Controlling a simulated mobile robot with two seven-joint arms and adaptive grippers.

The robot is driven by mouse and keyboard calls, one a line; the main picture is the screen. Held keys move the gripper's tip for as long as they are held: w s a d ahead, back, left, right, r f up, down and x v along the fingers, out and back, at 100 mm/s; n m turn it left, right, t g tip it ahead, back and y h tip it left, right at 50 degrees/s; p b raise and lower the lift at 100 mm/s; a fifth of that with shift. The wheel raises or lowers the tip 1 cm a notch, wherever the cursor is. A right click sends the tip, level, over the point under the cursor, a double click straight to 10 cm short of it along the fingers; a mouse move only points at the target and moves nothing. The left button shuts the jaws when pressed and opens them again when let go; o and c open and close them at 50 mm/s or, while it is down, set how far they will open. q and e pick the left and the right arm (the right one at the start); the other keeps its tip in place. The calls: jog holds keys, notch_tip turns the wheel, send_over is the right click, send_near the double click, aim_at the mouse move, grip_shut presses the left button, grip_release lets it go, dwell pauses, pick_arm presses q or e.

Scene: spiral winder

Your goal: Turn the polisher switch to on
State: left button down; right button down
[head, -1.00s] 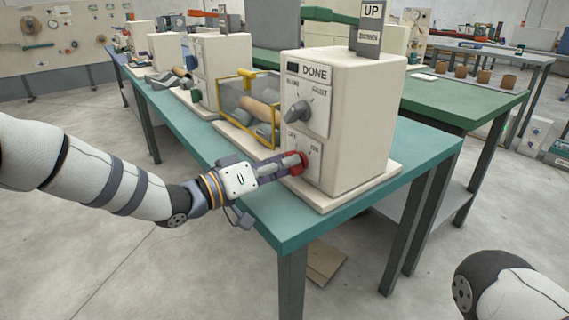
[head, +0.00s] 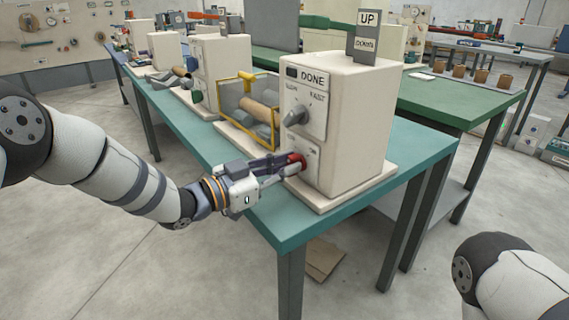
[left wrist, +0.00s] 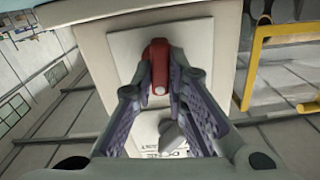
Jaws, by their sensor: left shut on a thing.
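The red switch knob (head: 298,160) is on the lower front plate of a cream machine box (head: 348,130) marked DONE. In the left wrist view the red knob (left wrist: 158,64) is an elongated bar with a pale dot near its lower end. My left gripper (head: 287,166) is shut on the red knob, with one finger on each side of it, as the left wrist view (left wrist: 160,80) shows. The fingers hide much of the off and on lettering around the knob in the head view. My right gripper is out of view.
A grey dial (head: 296,116) sits above the red knob. A yellow-framed guard (head: 248,105) over a brown roll stands left of the box. The teal table (head: 300,228) has a bare front corner. A green table (head: 470,102) stands behind.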

pick_arm(q)
jog(key=m, duration=0.4)
jog(key=shift+s+d+p, duration=0.1)
jog(key=shift+p, duration=0.25)
jog(key=shift+m, duration=1)
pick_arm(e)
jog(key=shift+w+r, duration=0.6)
pick_arm(q)
jog(key=shift+f+m, duration=0.1)
jog(key=shift+m, duration=0.2)
jog(key=c, duration=1.6)
grip_release()
jog(key=v, duration=1.2)
